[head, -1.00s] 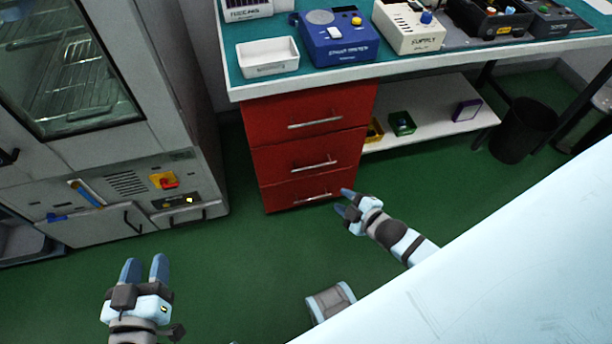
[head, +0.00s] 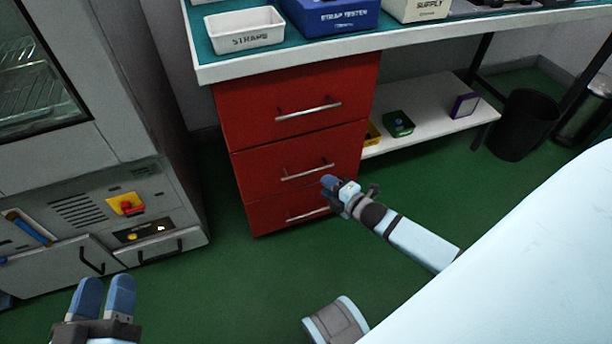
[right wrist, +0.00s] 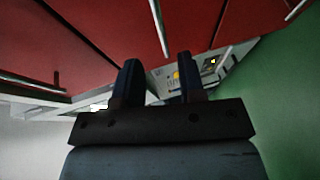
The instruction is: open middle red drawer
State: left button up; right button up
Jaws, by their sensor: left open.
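The red drawer unit has three stacked drawers with silver bar handles. The middle red drawer (head: 270,172) is shut, and its handle (head: 308,172) spans its front. My right gripper (head: 332,183) is in front of the unit's right side, just below and right of that handle's right end. In the right wrist view its two fingers (right wrist: 157,82) are apart and empty, with the middle handle (right wrist: 158,28) ahead, roughly between them. I cannot tell whether they touch it. My left gripper (head: 104,298) is open and empty at lower left, away from the drawers.
The top drawer (head: 250,105) and bottom drawer (head: 270,217) are shut. The bench top (head: 300,55) overhangs them. A grey cabinet (head: 90,170) stands left. A low white shelf (head: 435,118) with small boxes and a black bin (head: 522,125) are right. Green floor is clear in front.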

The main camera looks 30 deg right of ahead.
aim_at(307, 172)
jog(key=b+x, duration=0.3)
jog(key=x, duration=0.6)
jog(key=shift+w, duration=0.15)
pick_arm(q)
notch_tip(307, 172, down, 5)
jog(key=shift+d+f+m+g, duration=0.15)
jog(key=shift+m+g, duration=0.15)
jog(key=shift+g, duration=0.8)
pick_arm(e)
grip_shut()
